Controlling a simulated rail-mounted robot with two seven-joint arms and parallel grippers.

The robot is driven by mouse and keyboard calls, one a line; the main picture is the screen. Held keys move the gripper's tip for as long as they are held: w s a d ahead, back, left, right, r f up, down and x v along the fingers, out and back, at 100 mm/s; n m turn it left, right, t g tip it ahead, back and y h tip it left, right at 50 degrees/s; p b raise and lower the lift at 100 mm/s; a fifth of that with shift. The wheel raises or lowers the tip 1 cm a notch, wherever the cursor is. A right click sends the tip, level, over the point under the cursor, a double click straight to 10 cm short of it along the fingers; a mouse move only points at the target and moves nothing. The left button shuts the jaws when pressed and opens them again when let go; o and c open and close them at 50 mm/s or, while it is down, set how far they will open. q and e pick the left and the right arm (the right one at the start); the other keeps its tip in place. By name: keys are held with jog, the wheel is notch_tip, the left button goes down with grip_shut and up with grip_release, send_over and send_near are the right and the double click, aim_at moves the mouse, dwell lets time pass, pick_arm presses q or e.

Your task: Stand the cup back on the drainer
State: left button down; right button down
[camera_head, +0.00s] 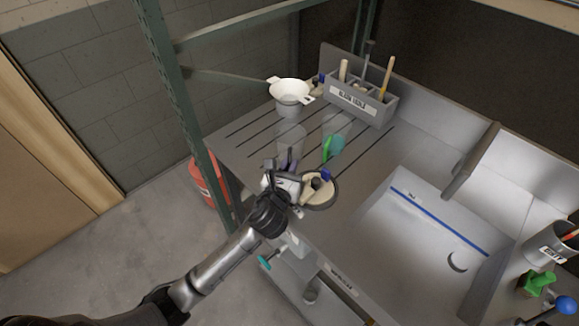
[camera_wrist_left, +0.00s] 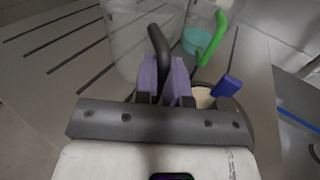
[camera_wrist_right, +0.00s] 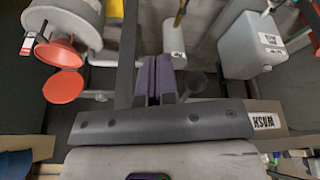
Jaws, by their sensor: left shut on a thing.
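A clear cup (camera_head: 291,140) with a black handle is over the left part of the grooved drainer (camera_head: 235,140) and looks roughly upright. My left gripper (camera_head: 284,178) is shut on its black handle (camera_wrist_left: 160,50), seen between the purple pads in the left wrist view. The cup body (camera_wrist_left: 130,45) is just beyond the fingers. Its base is hidden, so I cannot tell whether it touches the drainer. My right gripper (camera_wrist_right: 155,80) appears shut and empty in the right wrist view and is outside the head view.
A second clear cup (camera_head: 337,127) with a green handle stands close right. A white strainer on a grey pot (camera_head: 291,98) and a grey tool caddy (camera_head: 362,105) are behind. A round cream dish (camera_head: 318,192) is beside my left gripper. The sink basin (camera_head: 420,245) lies right.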

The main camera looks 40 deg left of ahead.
pick_arm(q)
jog(key=shift+f, duration=0.1)
jog(key=c, duration=1.2)
grip_release()
